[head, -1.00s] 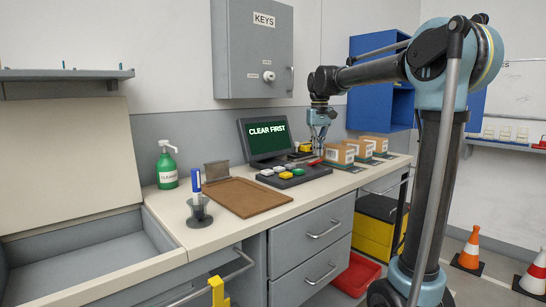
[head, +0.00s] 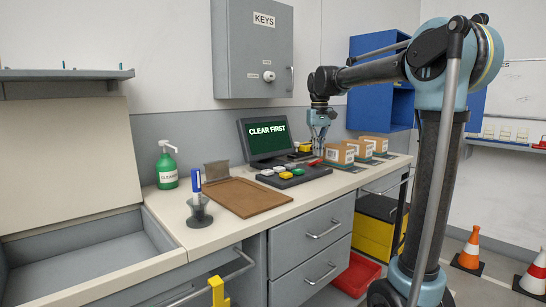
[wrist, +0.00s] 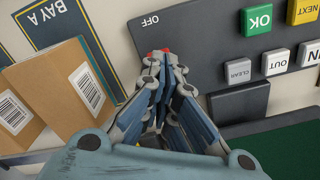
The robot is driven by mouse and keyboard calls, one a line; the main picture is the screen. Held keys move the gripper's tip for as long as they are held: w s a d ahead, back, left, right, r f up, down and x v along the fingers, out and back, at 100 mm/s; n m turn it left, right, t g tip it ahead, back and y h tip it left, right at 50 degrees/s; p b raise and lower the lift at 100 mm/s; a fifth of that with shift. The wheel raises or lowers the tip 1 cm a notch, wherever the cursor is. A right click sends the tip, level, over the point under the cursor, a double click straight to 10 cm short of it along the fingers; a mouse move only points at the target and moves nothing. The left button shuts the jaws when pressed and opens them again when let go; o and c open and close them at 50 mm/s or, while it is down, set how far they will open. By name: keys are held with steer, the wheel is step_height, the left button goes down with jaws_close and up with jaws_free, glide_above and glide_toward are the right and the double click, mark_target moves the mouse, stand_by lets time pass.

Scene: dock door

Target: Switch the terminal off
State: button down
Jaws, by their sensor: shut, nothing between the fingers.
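The terminal's screen (head: 266,137) stands on the counter and reads "CLEAR FIRST". Its dark keypad (head: 300,178) lies in front, with several coloured buttons. In the wrist view the keypad (wrist: 205,50) shows an OFF label, a green OK key (wrist: 257,19), a grey CLEAR key (wrist: 238,71), a white OUT key (wrist: 275,62) and a yellow NEXT key (wrist: 303,10). My gripper (head: 318,153) is shut and empty, pointing down over the keypad's OFF end. In the wrist view red shows at its fingertips (wrist: 158,54), just below the OFF label; whether they touch it I cannot tell.
Several cardboard boxes (head: 341,154) stand on labelled mats close to the right of my gripper. A grey key cabinet (head: 252,50) hangs above.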

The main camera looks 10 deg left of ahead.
steer(key=shift+f, duration=0.9)
stand_by(0.7)
steer(key=shift+r, duration=3.5)
steer(key=shift+s, duration=0.1)
